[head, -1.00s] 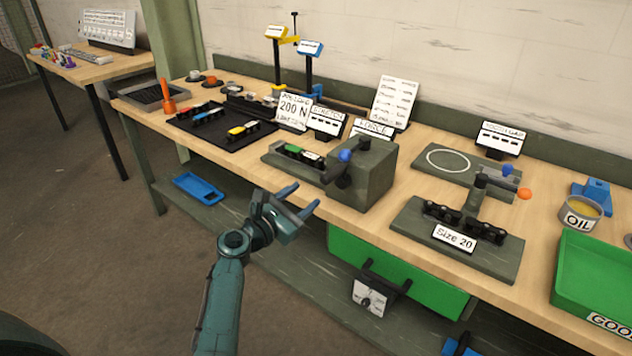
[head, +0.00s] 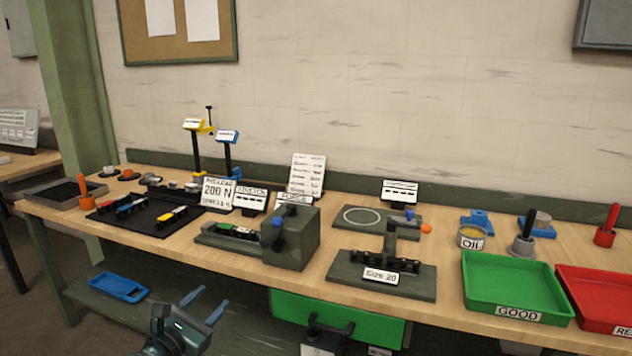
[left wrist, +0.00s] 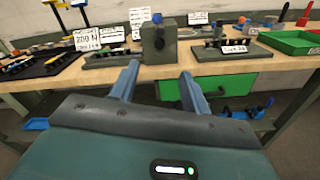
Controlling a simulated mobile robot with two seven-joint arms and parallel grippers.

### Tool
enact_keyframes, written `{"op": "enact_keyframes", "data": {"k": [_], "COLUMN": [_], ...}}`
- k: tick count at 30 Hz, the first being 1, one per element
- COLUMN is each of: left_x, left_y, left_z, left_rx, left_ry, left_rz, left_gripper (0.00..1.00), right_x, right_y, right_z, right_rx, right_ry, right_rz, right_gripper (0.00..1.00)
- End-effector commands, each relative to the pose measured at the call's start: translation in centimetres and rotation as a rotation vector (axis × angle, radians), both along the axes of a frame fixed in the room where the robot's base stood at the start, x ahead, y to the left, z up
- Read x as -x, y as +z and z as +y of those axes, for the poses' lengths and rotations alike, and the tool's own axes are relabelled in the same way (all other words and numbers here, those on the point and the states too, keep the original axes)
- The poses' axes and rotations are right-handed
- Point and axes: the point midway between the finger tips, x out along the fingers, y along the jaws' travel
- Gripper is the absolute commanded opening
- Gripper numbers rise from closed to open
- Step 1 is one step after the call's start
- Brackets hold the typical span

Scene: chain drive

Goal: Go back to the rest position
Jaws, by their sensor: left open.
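My left gripper (head: 204,307) is open and empty in the head view, low at the bottom left of centre, in front of the workbench's front edge. In the left wrist view its two blue fingers (left wrist: 158,82) are spread apart with nothing between them, pointing at the bench. My right gripper is in neither view.
The workbench (head: 300,289) holds a grey block fixture (head: 291,240), a Size 20 stand (head: 400,284), a black mat (head: 150,222), a green GOOD tray (head: 505,282) and a red tray (head: 592,295). A green drawer (head: 340,318) hangs below. A blue tray (head: 120,287) lies on the lower shelf.

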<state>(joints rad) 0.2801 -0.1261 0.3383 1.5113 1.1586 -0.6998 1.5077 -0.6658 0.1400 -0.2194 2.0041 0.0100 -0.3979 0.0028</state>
Motion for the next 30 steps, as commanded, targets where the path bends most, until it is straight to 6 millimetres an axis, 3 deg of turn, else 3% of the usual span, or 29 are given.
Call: {"op": "enact_keyframes", "data": {"k": [1, 11, 25, 30], "left_x": [-0.7, -3.2, -3.9, -4.4], "left_y": [1.0, 4.6, 9.3, 9.0], "left_z": [1.1, 7.2, 20.0, 21.9], "left_rx": [-0.062, -0.422, -0.910, -1.341], "left_ry": [-0.010, -0.061, -0.024, 0.014], "left_rz": [-0.017, -0.039, 0.037, -0.038], "left_gripper": [0.47, 0.47, 0.47, 0.47], "right_x": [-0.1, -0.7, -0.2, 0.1], "right_y": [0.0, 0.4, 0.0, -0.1], "right_z": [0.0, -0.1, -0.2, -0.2], "right_rx": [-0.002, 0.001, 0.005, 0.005], "right_ry": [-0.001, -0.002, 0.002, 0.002], "right_rz": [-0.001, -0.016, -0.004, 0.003], "right_gripper": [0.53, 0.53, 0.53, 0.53]}}
